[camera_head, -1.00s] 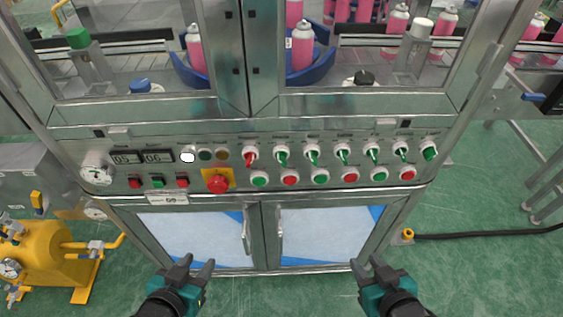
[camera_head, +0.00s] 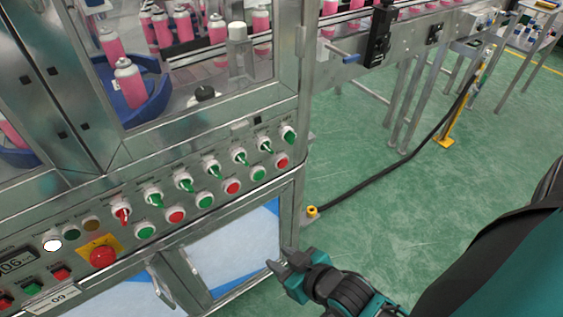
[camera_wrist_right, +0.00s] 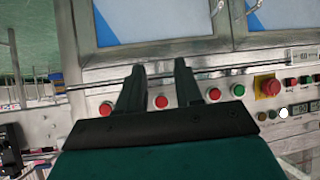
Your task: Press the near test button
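The control panel (camera_head: 190,230) has a lower row of round green and red push buttons, among them a green one (camera_head: 258,173) and a red one (camera_head: 282,161) at its right end. I cannot read which is the test button. My right gripper (camera_head: 280,256) is open and empty, in front of the lower cabinet door and below the button row. In the right wrist view its fingers (camera_wrist_right: 159,66) stand apart, with a red button (camera_wrist_right: 161,102) showing between them. The fingers hide part of the row. My left gripper is out of view.
A red mushroom button (camera_head: 103,255) on a yellow plate sits left of the row. Several selector switches (camera_head: 213,168) stick out above it. Pink cans (camera_head: 130,82) stand behind the glass. A black cable (camera_head: 385,165) crosses the open green floor at right.

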